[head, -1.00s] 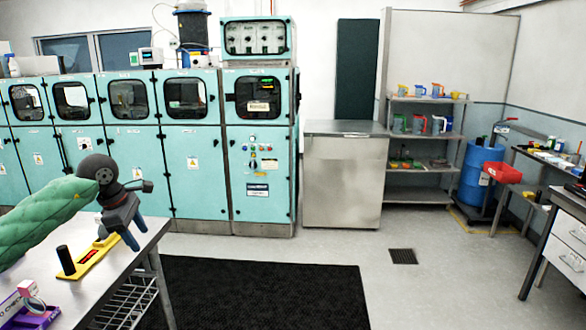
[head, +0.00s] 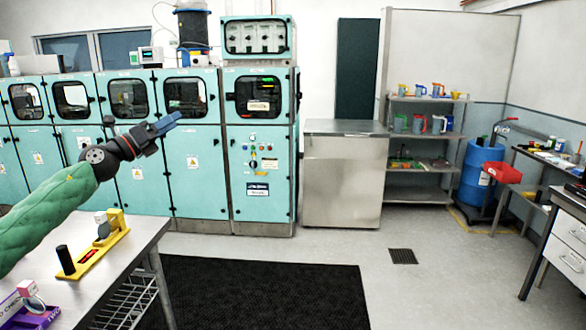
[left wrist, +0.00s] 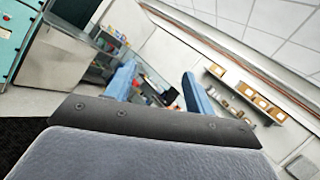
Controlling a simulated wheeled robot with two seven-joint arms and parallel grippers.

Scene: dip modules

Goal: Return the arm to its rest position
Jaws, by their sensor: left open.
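My left arm comes in from the left in a green padded sleeve. Its gripper (head: 165,123) is raised above the table and points to the right, in front of the teal cabinets. In the left wrist view the two blue fingers (left wrist: 157,82) stand apart with nothing between them. The gripper is open and empty. My right gripper is not in view.
A metal table (head: 140,232) at the lower left carries a yellow fixture (head: 92,252) with a black post and a purple holder (head: 28,312). Teal cabinets (head: 195,165) line the back. A black mat (head: 265,290) lies on the open floor.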

